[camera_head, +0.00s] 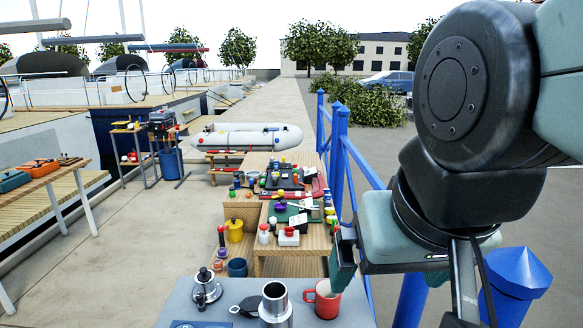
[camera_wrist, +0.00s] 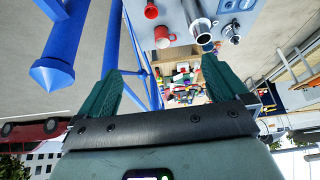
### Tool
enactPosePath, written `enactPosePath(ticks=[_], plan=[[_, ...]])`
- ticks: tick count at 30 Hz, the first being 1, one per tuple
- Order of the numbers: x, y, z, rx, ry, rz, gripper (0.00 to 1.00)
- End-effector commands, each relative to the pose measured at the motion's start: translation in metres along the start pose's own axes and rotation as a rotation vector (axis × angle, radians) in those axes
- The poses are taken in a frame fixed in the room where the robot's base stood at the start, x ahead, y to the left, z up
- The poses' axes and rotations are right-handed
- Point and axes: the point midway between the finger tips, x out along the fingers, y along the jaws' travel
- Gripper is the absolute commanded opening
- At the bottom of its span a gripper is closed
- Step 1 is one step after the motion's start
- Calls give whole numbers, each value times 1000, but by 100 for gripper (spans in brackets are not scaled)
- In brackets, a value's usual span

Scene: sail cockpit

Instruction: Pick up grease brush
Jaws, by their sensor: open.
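I cannot make out the grease brush for certain. Many small coloured items lie crowded on the wooden tables (camera_head: 262,268) in the head view, and they are too small to tell apart. The same cluster shows upside down between my fingers in the wrist view. My gripper (camera_wrist: 163,78) is open and empty, with its two green fingers spread. In the head view my gripper (camera_head: 386,268) hangs right of the wooden tables, beside the blue railing, above and to the right of the red mug (camera_head: 323,302).
A grey bench top (camera_head: 205,312) in front holds a steel cylinder (camera_head: 275,308) and a small metal pot (camera_head: 205,290). A yellow pot (camera_head: 235,231) and blue mug (camera_head: 237,267) stand behind it. Blue railing posts (camera_head: 341,150) border the right side. Open pavement (camera_head: 120,240) lies left.

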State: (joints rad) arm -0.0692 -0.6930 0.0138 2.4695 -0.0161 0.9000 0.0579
Motion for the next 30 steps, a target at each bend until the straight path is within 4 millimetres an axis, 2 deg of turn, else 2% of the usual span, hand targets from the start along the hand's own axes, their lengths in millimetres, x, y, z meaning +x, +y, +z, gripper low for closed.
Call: enactPosePath(ticks=[3,8,17,26,30], plan=[[-5,10,8,-6,25,8,100],[-5,11,10,-11,27,9,98],[-5,10,9,-11,27,9,55],[-3,11,8,-16,25,13,54],[16,18,-6,-78,10,56,54]])
